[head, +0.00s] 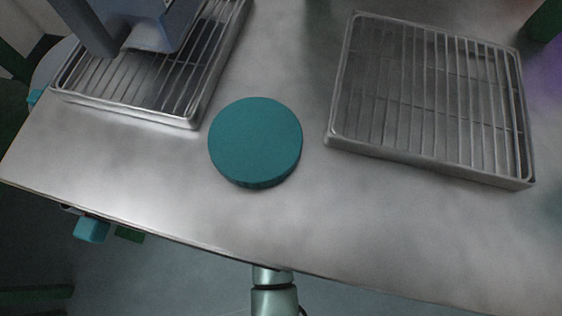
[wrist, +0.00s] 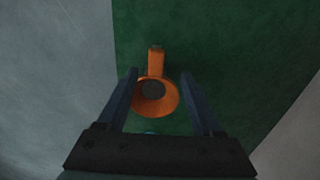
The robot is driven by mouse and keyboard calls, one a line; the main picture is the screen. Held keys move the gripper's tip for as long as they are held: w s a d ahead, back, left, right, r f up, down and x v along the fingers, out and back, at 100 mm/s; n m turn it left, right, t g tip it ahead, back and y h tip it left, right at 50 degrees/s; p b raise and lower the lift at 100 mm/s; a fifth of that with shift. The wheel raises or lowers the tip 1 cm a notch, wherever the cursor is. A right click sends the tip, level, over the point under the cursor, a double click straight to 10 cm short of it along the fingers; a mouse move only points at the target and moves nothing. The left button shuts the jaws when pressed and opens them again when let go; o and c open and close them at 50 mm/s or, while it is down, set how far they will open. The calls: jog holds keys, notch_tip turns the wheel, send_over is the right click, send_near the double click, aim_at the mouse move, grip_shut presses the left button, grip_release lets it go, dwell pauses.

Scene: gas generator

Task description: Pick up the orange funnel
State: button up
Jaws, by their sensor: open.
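The orange funnel (wrist: 172,99) shows in the wrist view, with its round mouth facing the camera and a tab or handle at its top. It lies over a dark green surface (wrist: 240,60). My gripper (wrist: 160,75) is open, with one dark finger on each side of the funnel in the picture. I cannot tell how far the fingertips are above it or whether they touch it. The funnel does not show in the head view, and neither does my gripper.
The head view shows a metal table (head: 150,190) with a teal disc (head: 255,140). One wire-rack tray (head: 430,95) is at the right and another (head: 130,110) at the upper left, with a blue-grey object (head: 165,30) on it. Pale surfaces flank the green one in the wrist view.

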notch_tip(320, 180, down, 8)
jog(key=b, duration=0.4)
jog(key=shift+s+d+r, duration=0.1)
jog(key=shift+s+r, duration=0.05)
jog(key=f+b, duration=0.4)
jog(key=f, duration=0.1)
jog(key=shift+s+d+b, duration=0.25)
jog(key=shift+s+b, duration=0.05)
jog(key=shift+b, duration=0.05)
grip_shut()
